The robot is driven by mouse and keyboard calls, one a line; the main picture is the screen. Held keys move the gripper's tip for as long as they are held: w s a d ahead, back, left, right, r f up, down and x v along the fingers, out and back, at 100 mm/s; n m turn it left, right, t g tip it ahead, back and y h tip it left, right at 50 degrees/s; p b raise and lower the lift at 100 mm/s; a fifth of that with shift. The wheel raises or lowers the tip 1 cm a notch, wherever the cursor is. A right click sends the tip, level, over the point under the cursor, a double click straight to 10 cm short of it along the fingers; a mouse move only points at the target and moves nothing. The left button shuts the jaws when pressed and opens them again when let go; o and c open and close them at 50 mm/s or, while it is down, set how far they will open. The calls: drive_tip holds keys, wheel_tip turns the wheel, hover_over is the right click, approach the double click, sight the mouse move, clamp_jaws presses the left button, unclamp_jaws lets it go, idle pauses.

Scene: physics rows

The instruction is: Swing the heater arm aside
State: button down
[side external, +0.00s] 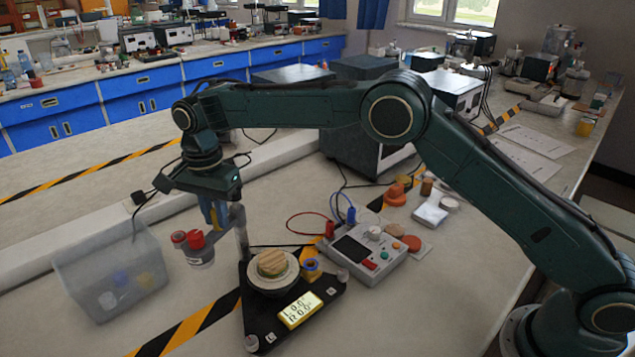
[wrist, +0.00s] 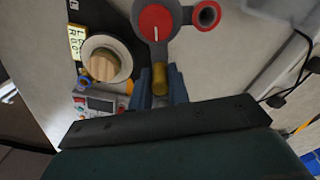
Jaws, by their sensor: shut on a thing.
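The heater arm's grey head with a red top (side external: 197,245) hangs left of the round pan (side external: 291,282), clear of it. In the wrist view the red disc (wrist: 155,22) shows with a red-rimmed side port (wrist: 207,14). The grey post (side external: 241,238) stands behind the pan on a black triangular base (side external: 262,328). My gripper (side external: 214,214) is shut on the heater arm's brass-coloured handle (wrist: 160,78), with a blue finger on each side. The pan also shows in the wrist view (wrist: 122,48), with a tan round piece (side external: 272,264) on it. Part of the arm is hidden by my gripper.
A clear bin (side external: 100,295) stands left of the heater head. A grey meter box (side external: 366,252) with red and blue leads is right of the base. Small items lie behind the meter.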

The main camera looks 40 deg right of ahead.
sight(212, 210)
drive_tip(key=shift+w+r+m, duration=0.1)
drive_tip(key=shift+w+m, duration=0.1)
drive_tip(key=shift+m, duration=0.3)
drive_tip(key=shift+w+a, duration=0.1)
drive_tip(key=c, duration=1.3)
unclamp_jaws()
drive_tip(key=shift+r, duration=5.9)
drive_tip(key=shift+r, duration=0.15)
